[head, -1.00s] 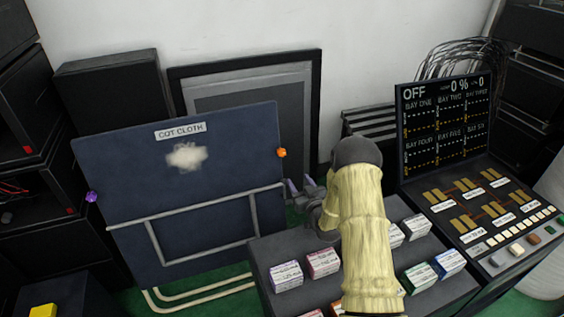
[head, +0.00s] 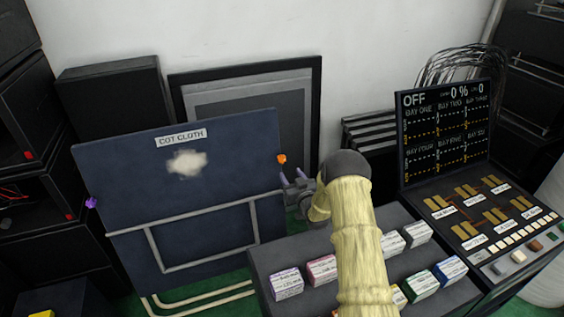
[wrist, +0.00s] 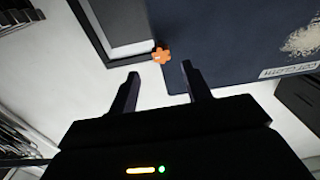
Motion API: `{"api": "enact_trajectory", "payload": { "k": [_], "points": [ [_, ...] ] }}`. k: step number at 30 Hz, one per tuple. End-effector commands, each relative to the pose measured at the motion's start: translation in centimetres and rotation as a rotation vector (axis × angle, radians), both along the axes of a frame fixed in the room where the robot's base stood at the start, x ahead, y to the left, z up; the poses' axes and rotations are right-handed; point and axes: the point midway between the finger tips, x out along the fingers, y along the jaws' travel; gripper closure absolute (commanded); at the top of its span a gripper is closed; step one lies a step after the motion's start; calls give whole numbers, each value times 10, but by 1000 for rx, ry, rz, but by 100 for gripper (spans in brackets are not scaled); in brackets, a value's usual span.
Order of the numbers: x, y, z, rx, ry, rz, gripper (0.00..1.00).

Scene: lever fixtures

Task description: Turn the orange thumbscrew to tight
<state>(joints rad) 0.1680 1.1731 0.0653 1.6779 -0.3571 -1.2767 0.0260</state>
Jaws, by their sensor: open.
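The orange thumbscrew (head: 282,159) sits on the right edge of the dark blue panel (head: 215,205), near its upper right corner. My gripper (head: 293,176) is just below and to the right of it in the head view, with fingers pointing up. In the wrist view the orange thumbscrew (wrist: 161,55) shows as a lobed knob beyond the fingertips, roughly between them. My gripper (wrist: 160,72) is open and empty there, with a gap between the fingers and the thumbscrew. A purple thumbscrew (head: 91,203) sits on the panel's left edge.
The panel bears a label and a pale patch, with a grey tube frame (head: 200,226) across its front. A dark box with several small labelled cartons (head: 322,269) stands below my arm. A control console (head: 470,200) stands at the right. A framed board leans on the wall behind.

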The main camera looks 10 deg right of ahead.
Motion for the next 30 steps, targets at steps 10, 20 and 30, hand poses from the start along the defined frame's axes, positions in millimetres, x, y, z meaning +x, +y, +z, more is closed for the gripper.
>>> {"api": "enact_trajectory", "payload": {
  "k": [10, 20, 30],
  "points": [
    [47, 11, -1, 0, -2, 3, 51],
    [84, 18, 0, 0, -2, 3, 51],
    [98, 21, 0, 1, 0, 2, 51]
  ]
}}
